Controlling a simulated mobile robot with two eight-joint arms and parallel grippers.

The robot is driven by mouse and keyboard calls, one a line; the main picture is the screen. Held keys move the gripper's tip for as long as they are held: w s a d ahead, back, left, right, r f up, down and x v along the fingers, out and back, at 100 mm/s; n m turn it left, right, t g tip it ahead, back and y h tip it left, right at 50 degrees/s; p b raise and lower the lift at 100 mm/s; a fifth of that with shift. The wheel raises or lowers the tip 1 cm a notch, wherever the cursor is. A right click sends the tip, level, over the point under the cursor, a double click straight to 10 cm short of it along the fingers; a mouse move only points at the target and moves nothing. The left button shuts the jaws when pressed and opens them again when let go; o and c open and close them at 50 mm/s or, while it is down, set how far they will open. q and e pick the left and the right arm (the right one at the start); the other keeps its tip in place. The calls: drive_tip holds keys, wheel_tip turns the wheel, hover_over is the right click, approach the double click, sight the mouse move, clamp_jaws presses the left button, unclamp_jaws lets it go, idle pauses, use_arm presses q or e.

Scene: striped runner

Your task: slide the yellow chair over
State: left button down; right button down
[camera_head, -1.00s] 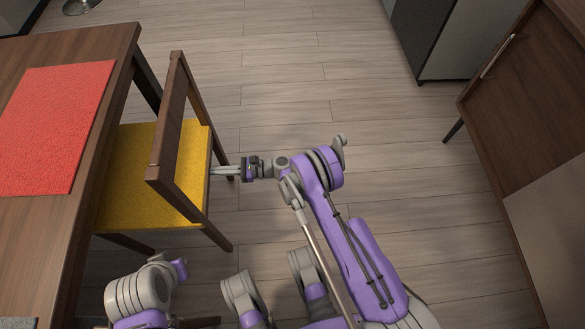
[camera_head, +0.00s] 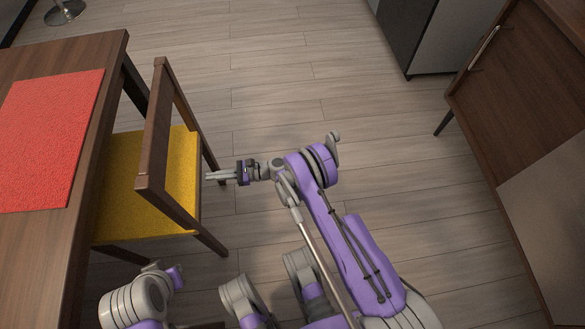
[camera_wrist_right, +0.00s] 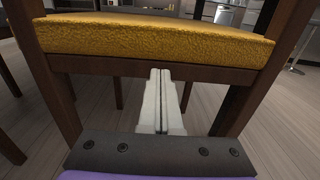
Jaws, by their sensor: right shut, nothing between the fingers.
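The yellow chair (camera_head: 180,188) has a dark wooden frame, a yellow seat and a wooden backrest (camera_head: 155,130). It stands upright at the right side of the table, its seat partly under the tabletop. My right gripper (camera_head: 207,176) is shut and empty beside the chair's right side, fingers pointing left at it. In the right wrist view the shut fingers (camera_wrist_right: 161,82) point at the wooden rail below the yellow seat edge (camera_wrist_right: 150,38), between two legs. I cannot tell if they touch it. My left arm shows at bottom left, but its gripper does not.
The wooden table (camera_head: 45,240) with a red mat (camera_head: 50,135) is left of the chair. A wooden cabinet (camera_head: 525,90) stands at the right and a grey appliance (camera_head: 425,35) at the back. The plank floor (camera_head: 290,100) between them is clear.

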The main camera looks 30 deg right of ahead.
drive_tip(key=v, duration=0.8)
drive_tip(key=shift+d, duration=0.15)
